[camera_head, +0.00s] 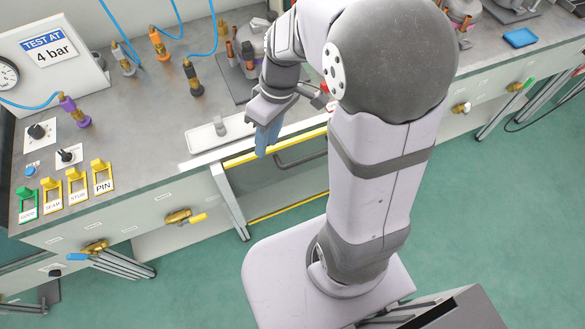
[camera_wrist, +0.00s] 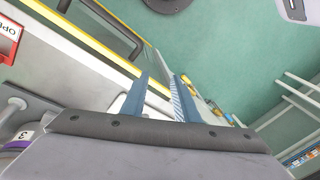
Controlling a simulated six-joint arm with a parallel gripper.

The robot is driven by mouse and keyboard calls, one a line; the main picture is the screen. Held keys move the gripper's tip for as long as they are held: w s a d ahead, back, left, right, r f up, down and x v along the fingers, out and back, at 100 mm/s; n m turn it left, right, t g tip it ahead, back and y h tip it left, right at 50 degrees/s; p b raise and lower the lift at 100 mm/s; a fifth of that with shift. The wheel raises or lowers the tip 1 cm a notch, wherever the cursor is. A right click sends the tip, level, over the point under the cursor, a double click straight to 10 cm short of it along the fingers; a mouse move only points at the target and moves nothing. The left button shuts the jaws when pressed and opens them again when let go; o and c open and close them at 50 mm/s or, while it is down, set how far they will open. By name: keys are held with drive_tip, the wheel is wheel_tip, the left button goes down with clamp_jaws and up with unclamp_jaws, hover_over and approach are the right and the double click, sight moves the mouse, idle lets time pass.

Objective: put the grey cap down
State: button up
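A small grey cap (camera_head: 220,125) stands in the white tray (camera_head: 203,140) near the bench's front edge in the head view. My gripper (camera_head: 266,142) is to the right of the tray, with its blue fingers pointing down by the yellow front edge. In the wrist view my gripper (camera_wrist: 161,82) has its two blue fingers apart, with a gap between them. I see nothing held in that gap.
Behind the tray are brass fittings (camera_head: 192,78) on blue hoses and a compressor (camera_head: 250,45), partly hidden by my arm. Left are a gauge panel (camera_head: 50,55) and yellow-framed switches (camera_head: 103,177). A blue tray (camera_head: 520,37) lies at far right. Open green floor (camera_head: 490,200) is at right.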

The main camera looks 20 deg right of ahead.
drive_tip(key=s+d+f+m+h, duration=0.2)
drive_tip(key=s+m, duration=0.4)
drive_tip(key=s, duration=0.2)
drive_tip(key=shift+s+d+f+m, duration=0.3)
drive_tip(key=shift+s+d+f, duration=0.05)
drive_tip(key=shift+s, duration=0.05)
